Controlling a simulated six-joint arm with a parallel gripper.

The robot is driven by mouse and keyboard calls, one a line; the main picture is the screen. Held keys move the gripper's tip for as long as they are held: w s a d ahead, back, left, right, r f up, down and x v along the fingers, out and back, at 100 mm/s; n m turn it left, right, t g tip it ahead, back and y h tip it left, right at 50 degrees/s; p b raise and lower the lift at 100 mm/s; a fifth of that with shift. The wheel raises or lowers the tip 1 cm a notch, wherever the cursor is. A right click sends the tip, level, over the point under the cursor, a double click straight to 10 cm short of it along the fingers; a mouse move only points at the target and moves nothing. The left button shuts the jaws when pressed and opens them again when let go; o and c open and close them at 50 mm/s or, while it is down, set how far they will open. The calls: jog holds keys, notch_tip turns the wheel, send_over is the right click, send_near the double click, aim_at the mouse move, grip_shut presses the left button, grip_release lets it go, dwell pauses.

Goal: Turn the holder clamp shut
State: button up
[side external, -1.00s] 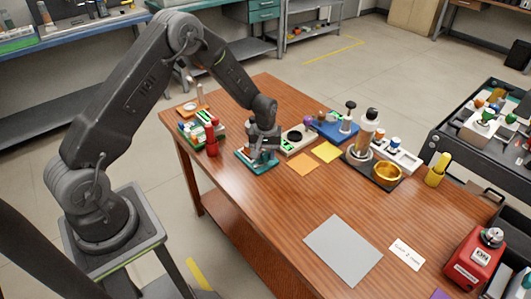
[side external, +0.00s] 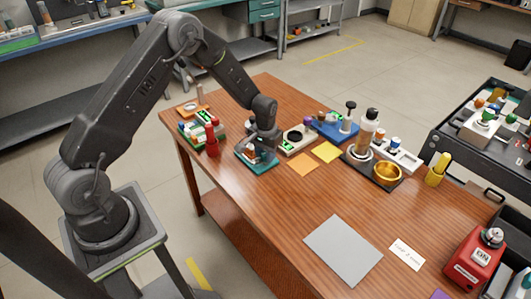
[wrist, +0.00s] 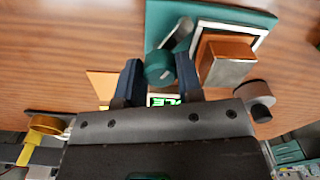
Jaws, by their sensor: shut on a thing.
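The holder is a teal base plate (side external: 257,160) on the wooden table, below my gripper. In the wrist view its teal base (wrist: 215,12) carries a pale square frame with a copper-and-steel block (wrist: 230,62) in it. The clamp has a grey lever (wrist: 179,34) with a round teal knob (wrist: 158,66) at its end. My gripper (wrist: 159,80) is shut on this knob, one dark finger on each side. The block stands to the right of the knob in the wrist view. In the side view my gripper (side external: 260,143) hides the knob and part of the holder.
Red bottles (side external: 212,138) and a green tray stand close left of the holder. A pale device (side external: 297,138) stands close right, with orange (side external: 303,163) and yellow (side external: 327,151) sheets near it. A red machine (side external: 474,256) stands at the front right. The table's front middle is mostly clear.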

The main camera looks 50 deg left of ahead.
aim_at(265, 153)
jog(key=m, duration=1.2)
dwell(0.7)
jog(key=o, duration=0.9)
notch_tip(265, 153, up, 14)
jog(key=shift+f, duration=0.1)
